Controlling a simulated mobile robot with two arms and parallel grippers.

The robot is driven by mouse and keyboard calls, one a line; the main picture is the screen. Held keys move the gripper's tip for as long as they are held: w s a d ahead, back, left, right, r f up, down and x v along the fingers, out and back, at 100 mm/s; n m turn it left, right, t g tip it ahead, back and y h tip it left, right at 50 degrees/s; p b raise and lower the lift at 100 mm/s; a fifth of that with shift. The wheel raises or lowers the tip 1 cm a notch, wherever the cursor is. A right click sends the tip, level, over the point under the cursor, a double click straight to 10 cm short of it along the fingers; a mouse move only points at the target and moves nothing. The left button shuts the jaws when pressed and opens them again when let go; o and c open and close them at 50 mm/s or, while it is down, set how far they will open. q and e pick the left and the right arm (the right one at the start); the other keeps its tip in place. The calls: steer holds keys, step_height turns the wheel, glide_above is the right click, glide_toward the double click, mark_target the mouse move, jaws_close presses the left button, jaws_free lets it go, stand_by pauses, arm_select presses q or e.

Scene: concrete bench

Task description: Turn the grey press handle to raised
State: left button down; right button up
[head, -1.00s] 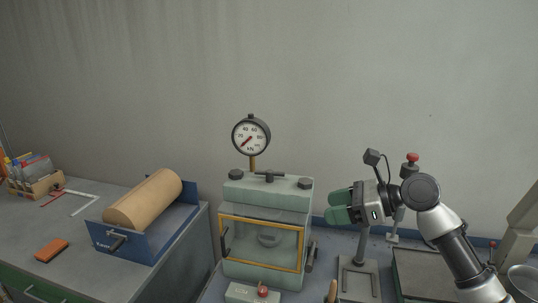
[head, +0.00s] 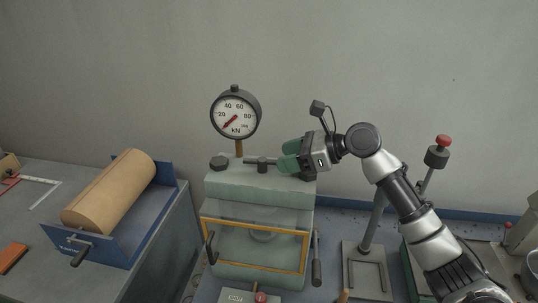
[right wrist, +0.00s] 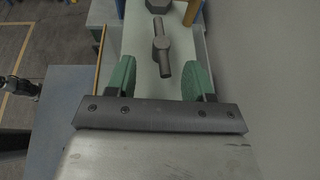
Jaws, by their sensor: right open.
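The press (head: 262,186) is a pale green block with a round dial on a post. A grey T-shaped handle (head: 262,163) lies on its top; its bar also shows in the right wrist view (right wrist: 161,47), pointing towards my gripper. My right gripper (head: 291,155) is open with green fingers, low over the right part of the press top. In the right wrist view (right wrist: 160,76) the bar's near end shows between the fingers, not gripped. Whether they are level with it I cannot tell. My left gripper is not clearly in view.
A dark lever (head: 317,258) hangs on the press's right side beside the yellow-framed guard (head: 256,226). The dial (head: 235,113) stands close behind the handle. A metal stand (head: 366,262) is to the right, a blue tray with a brown roll (head: 109,190) to the left.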

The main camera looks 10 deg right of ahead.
mark_target(268, 160)
steer(key=x, duration=0.5)
steer(key=shift+w+p, duration=0.15)
steer(key=shift+p, duration=0.25)
steer(key=c, duration=1)
